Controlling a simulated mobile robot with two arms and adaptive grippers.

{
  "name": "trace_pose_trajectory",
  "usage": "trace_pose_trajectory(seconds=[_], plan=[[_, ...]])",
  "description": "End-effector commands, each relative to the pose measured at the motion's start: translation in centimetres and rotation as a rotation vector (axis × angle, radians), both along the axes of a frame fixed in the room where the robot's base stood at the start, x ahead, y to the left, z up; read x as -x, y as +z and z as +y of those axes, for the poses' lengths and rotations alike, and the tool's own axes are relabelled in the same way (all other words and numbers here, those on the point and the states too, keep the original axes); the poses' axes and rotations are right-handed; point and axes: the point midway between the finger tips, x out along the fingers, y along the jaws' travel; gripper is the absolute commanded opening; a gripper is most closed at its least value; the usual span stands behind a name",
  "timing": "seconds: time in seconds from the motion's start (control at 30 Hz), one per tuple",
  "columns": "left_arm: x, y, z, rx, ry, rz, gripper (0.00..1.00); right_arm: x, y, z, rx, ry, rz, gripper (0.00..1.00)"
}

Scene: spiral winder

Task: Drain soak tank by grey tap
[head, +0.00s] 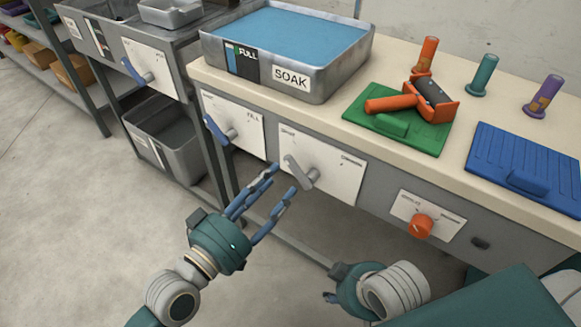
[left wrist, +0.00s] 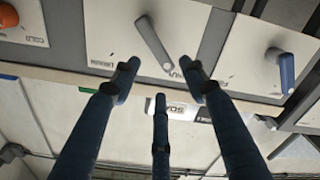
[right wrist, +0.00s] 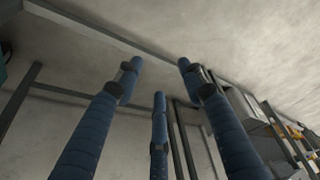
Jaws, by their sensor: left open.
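The soak tank (head: 322,70) is a grey metal tray full of blue liquid, labelled SOAK, on the bench top. Its level strip (head: 243,62) reads FULL. The grey tap (head: 300,172) is a lever on a white plate on the bench front, below the tank; it also shows in the left wrist view (left wrist: 153,42). My left gripper (head: 284,180) is open and empty, its fingers just in front of and left of the grey tap, apart from it. In the left wrist view the fingers (left wrist: 160,78) point toward the lever. My right gripper (right wrist: 160,75) is open and empty, low before the bench.
A blue tap (head: 219,130) sits left of the grey one, an orange knob (head: 421,225) to its right. A grey bin (head: 166,135) stands under the left bench. The floor is clear.

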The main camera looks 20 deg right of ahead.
Motion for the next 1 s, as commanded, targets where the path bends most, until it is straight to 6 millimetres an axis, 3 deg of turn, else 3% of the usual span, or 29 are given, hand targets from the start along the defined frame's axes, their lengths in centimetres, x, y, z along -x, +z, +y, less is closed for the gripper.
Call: trace_pose_trajectory(seconds=[0.2, 0.4, 0.8, 1.0], plan=[[-2.8, -0.1, -3.5, 0.002, 0.002, -0.001, 0.44, -3.3, 0.8, 1.0, -0.026, 0.010, -0.127, 0.40], [-4.3, -0.1, -5.4, -0.001, 0.001, -0.001, 0.44, -5.6, 1.7, 1.7, -0.046, 0.018, -0.220, 0.40], [-4.7, -0.1, -5.9, -0.003, 0.002, 0.000, 0.44, -6.3, 2.2, 1.9, -0.053, 0.021, -0.253, 0.40], [-4.7, -0.1, -5.9, -0.003, 0.002, 0.000, 0.04, -6.3, 2.2, 1.9, -0.053, 0.021, -0.253, 0.40]])
